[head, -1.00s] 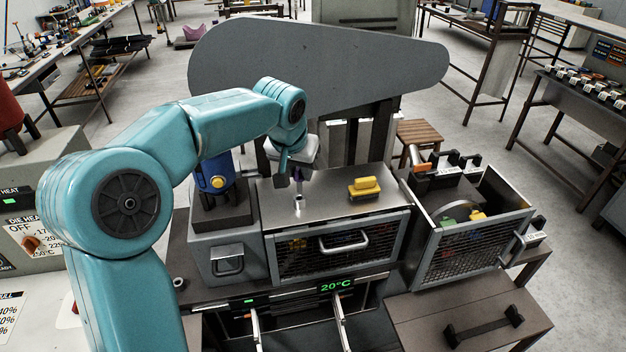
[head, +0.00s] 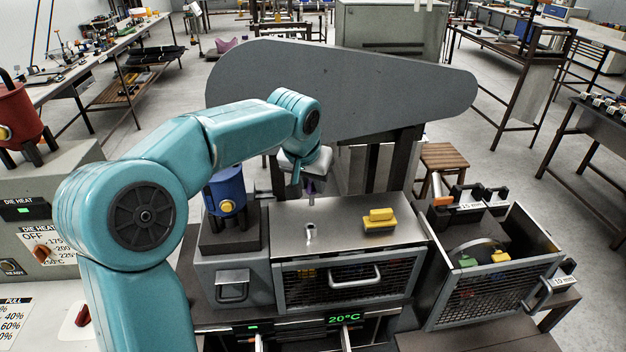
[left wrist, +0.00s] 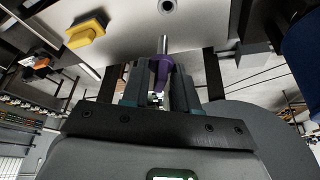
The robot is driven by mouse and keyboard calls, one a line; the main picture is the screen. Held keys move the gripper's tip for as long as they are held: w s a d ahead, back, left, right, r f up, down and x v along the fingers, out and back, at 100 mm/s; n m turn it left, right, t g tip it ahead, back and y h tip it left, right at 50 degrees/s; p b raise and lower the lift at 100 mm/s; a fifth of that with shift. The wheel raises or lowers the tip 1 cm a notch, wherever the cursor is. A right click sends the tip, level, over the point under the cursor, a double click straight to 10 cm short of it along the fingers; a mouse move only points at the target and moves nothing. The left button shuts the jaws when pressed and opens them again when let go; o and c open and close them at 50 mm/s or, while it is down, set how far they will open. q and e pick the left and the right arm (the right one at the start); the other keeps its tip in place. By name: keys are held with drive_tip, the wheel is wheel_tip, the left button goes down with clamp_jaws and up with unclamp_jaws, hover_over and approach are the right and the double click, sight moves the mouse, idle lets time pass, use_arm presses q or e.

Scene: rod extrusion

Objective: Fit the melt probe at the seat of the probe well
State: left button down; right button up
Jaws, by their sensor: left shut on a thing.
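The melt probe, with a purple handle (left wrist: 161,71) and a bare metal rod, is clamped between the fingers of my left gripper (left wrist: 162,84). In the head view my left gripper (head: 304,186) is behind the probe well, with a bit of purple (head: 311,187) showing at its fingers. The probe well (head: 310,232) is a short metal socket on the flat machine top. It also shows at the top edge of the left wrist view (left wrist: 167,6), apart from the rod tip, which points toward it. My right gripper is not in view.
A yellow block on a dark base (head: 379,221) sits on the machine top, right of the well. A blue canister (head: 226,193) stands at the left. A large grey guard (head: 340,85) rises behind. An open mesh-sided bin (head: 470,285) is at the right.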

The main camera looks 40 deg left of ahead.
sight(311, 200)
use_arm(q)
drive_tip(key=shift+s+f+b, duration=0.4)
drive_tip(key=shift+f+b, duration=0.25)
drive_tip(key=shift+f, duration=0.05)
drive_tip(key=x, duration=0.1)
drive_tip(key=b+x, duration=0.2)
drive_tip(key=shift+s+d+f, duration=0.15)
drive_tip(key=shift+s, duration=0.1)
drive_tip(key=shift+d+f+b, duration=0.1)
drive_tip(key=shift+f+b, duration=0.15)
drive_tip(key=shift+b, duration=0.15)
drive_tip(key=shift+s, duration=0.2)
drive_tip(key=shift+w+f, duration=0.1)
drive_tip(key=shift+w, duration=0.1)
drive_tip(key=shift+s, duration=0.15)
drive_tip(key=shift+f+b, duration=0.3)
drive_tip(key=shift+b, duration=0.15)
